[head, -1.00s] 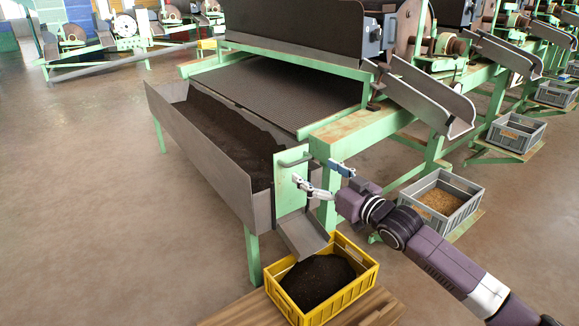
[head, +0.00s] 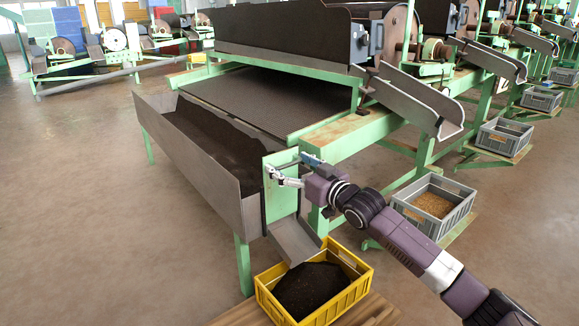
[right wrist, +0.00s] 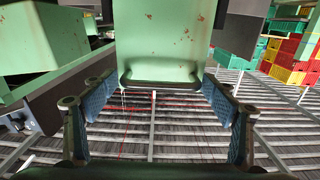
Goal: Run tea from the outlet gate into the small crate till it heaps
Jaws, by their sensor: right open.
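The outlet gate, a green plate (head: 280,202) with a bar handle (right wrist: 165,84), stands at the near end of the long metal trough (head: 185,165) of dark tea. My right gripper (head: 288,171) is open at the gate's top. In the right wrist view its fingers (right wrist: 160,90) stand apart on either side of the handle; I cannot tell whether they touch it. The small yellow crate (head: 338,308) sits below the sloping chute (head: 294,240) and holds a mound of dark tea (head: 311,287). No falling stream shows. My left gripper is out of view.
The yellow crate stands on a wooden platform (head: 245,316). A grey crate (head: 425,226) of brown material stands right of my right arm, with other grey crates (head: 505,138) farther back. The green machine frame (head: 355,140) is close behind my gripper. The floor at left is clear.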

